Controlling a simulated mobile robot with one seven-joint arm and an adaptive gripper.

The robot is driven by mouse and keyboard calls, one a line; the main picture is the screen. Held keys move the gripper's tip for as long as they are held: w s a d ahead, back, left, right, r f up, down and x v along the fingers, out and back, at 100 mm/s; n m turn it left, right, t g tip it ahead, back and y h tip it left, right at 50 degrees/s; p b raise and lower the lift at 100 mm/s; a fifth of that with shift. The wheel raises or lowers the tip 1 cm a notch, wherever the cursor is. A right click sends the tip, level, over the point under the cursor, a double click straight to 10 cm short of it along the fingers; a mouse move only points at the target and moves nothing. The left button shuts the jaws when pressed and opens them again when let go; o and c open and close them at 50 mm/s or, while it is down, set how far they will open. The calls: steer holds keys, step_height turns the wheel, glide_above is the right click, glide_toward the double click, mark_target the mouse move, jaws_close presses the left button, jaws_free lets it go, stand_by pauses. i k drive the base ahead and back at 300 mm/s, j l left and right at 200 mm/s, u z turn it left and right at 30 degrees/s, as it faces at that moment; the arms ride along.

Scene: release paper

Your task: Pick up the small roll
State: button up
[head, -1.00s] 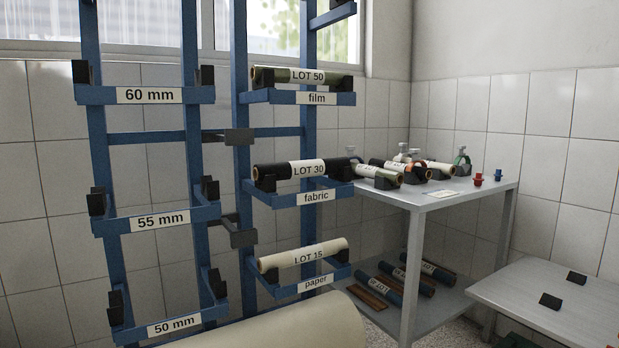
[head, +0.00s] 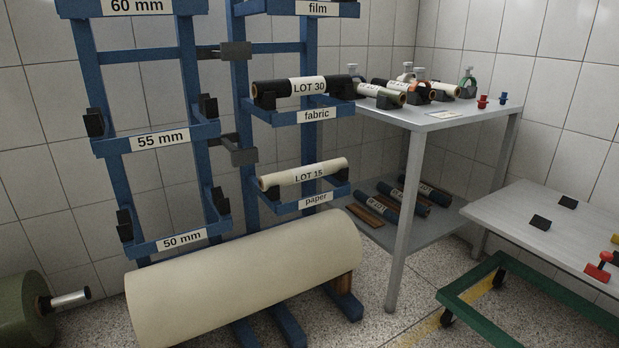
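Several small rolls are in the head view. A cream roll labelled LOT 15 (head: 305,178) rests across the lower rack shelf marked "paper" (head: 316,200). A black roll with a white LOT 30 label (head: 308,87) rests on the shelf marked "fabric" (head: 317,115). More small rolls (head: 381,94) lie on the grey table top, partly overlapping each other. Dark labelled rolls (head: 403,201) lie on the table's lower shelf. I cannot tell from the picture alone which one is the small roll. My gripper is not in view.
A large cream roll (head: 245,268) lies low in front of the blue rack. The grey table (head: 440,118) stands right of the rack. A green roll (head: 20,305) is at lower left.

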mark_target(285, 178)
steer(key=i+l+u, duration=0.25)
steer(key=i+l, duration=0.2)
steer(key=l, duration=0.25)
steer(key=i+l+u, duration=0.15)
steer(key=l, duration=0.25)
steer(key=i+l+u, duration=0.1)
steer(key=i+l, duration=0.15)
steer(key=l, duration=0.15)
steer(key=i+l+u, duration=0.15)
steer(key=l, duration=0.3)
steer(key=i+l+u, duration=0.1)
steer(key=l, duration=0.3)
steer(key=i+l+u, duration=0.15)
steer(key=l, duration=0.35)
steer(key=i+l+u, duration=0.1)
steer(key=l, duration=0.35)
steer(key=i+j, duration=0.5)
